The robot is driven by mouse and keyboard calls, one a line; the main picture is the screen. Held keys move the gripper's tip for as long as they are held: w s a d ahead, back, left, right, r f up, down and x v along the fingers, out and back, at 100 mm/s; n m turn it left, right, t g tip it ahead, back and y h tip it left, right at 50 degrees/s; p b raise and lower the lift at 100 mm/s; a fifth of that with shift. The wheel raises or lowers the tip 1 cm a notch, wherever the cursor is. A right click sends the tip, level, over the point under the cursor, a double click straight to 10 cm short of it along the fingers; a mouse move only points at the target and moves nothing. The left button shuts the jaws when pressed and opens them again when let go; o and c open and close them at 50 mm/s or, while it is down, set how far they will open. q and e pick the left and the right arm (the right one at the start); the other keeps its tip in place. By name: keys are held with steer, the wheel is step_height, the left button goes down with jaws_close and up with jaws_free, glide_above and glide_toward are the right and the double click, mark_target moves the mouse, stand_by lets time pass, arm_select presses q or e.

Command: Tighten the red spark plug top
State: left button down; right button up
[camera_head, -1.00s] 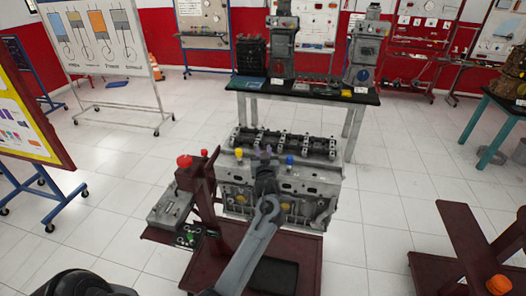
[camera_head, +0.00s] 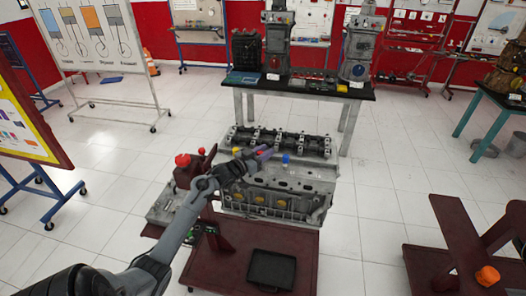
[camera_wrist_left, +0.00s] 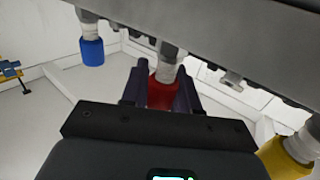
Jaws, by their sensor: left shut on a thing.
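The red spark plug top (camera_wrist_left: 162,94) sits between the two dark fingers of my left gripper (camera_wrist_left: 160,84), which is shut on it; a pale plug body joins it to the grey engine block. In the head view a bit of red shows between the fingertips of my left gripper (camera_head: 261,153) at the engine's top edge. The engine block (camera_head: 285,185) rests on a dark red stand. A blue top (camera_head: 285,158) is to the right of the gripper and a yellow top (camera_head: 236,150) to the left. My right gripper is out of view.
The dark red stand (camera_head: 295,240) carries a black tray (camera_head: 271,268). A red knob (camera_head: 182,160) stands left of the engine. A table (camera_head: 330,93) with other engines is behind. Another red stand (camera_head: 430,262) is at the right. Tiled floor around is clear.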

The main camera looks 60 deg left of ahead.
arm_select(q)
steer(key=shift+d+m+h, duration=0.15)
steer(key=shift+m+h, duration=1.05)
steer(key=shift+h, duration=0.7)
steer(key=shift+d+h+b, duration=0.1)
steer(key=shift+h+b, duration=0.2)
steer(key=c, duration=0.9)
jaws_free()
steer(key=shift+w, duration=0.1)
steer(key=s, duration=1.1)
steer(key=shift+a+b, duration=0.25)
steer(key=shift+b, duration=0.05)
steer(key=shift+c, duration=0.2)
